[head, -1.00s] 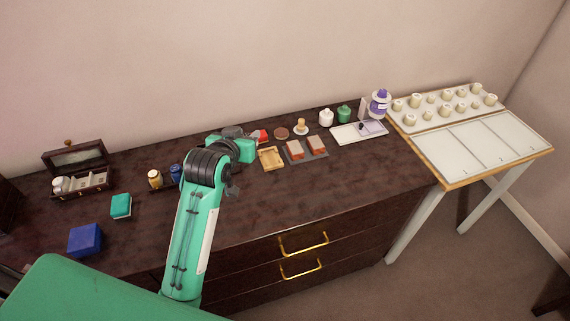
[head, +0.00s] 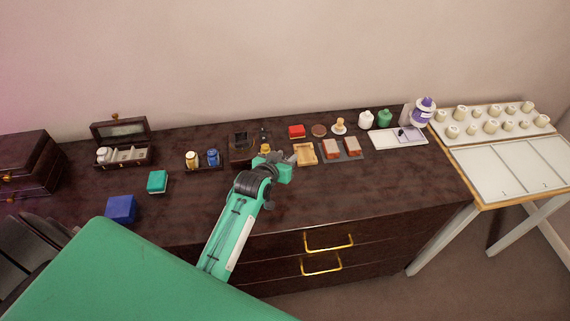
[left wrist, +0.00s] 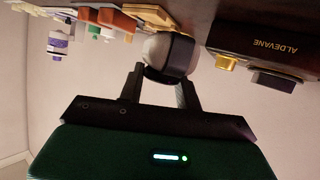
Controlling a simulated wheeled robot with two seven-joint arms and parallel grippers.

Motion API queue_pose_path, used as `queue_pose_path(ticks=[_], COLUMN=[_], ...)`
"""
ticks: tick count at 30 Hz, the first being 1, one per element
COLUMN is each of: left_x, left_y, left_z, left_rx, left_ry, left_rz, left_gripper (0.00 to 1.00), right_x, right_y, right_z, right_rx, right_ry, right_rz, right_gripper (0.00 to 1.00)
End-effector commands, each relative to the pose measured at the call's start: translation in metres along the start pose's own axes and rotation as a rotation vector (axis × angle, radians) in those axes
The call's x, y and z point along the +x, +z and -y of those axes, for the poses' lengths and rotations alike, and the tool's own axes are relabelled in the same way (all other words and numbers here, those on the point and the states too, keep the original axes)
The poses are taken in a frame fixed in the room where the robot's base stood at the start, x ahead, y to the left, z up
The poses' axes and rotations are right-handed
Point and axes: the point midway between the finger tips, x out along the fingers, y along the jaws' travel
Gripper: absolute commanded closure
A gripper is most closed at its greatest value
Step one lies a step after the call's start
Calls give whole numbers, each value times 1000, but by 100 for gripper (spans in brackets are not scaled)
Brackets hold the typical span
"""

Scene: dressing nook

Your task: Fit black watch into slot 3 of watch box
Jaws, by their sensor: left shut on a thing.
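The black watch (left wrist: 181,54) shows in the left wrist view as a dark band around a pale rounded cushion (left wrist: 156,48). My left gripper (left wrist: 160,80) is shut on it, with a finger at each side. In the head view the left gripper (head: 289,160) is just right of and nearer than the watch box (head: 238,156); the held watch is hard to make out there. The dark box, lettered ALDEVANE, also shows in the left wrist view (left wrist: 270,36), apart from the held watch. A gold piece (left wrist: 225,62) and a black piece (left wrist: 273,81) stick out of it. Slot numbers cannot be read.
Small bottles (head: 192,160) stand left of the watch box. The dresser front is clear.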

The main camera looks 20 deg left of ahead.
Motion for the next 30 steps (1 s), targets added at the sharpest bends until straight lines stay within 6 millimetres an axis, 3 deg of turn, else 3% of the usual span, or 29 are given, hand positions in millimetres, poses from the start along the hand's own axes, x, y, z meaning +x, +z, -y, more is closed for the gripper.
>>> queue_pose_path(ticks=[10, 23, 24, 26, 30], left_x=[15, 17, 17, 17, 17], left_y=[36, 42, 41, 41, 41], left_z=[4, 4, 4, 4, 4], left_rx=[0, 0, 0, 0, 0], left_ry=[0, 0, 0, 0, 0], left_rz=[0, -1, -1, -1, -1], left_gripper=[98, 98, 58, 46, 44], right_x=[-4, -2, -2, -3, -2], right_y=[0, 0, 0, 0, 0], right_z=[-1, -1, -1, -1, 0], right_rx=[0, 0, 0, 1, 1], right_ry=[1, 1, 1, 1, 0], right_rz=[1, 1, 1, 1, 1], right_gripper=[64, 64, 64, 64, 64])
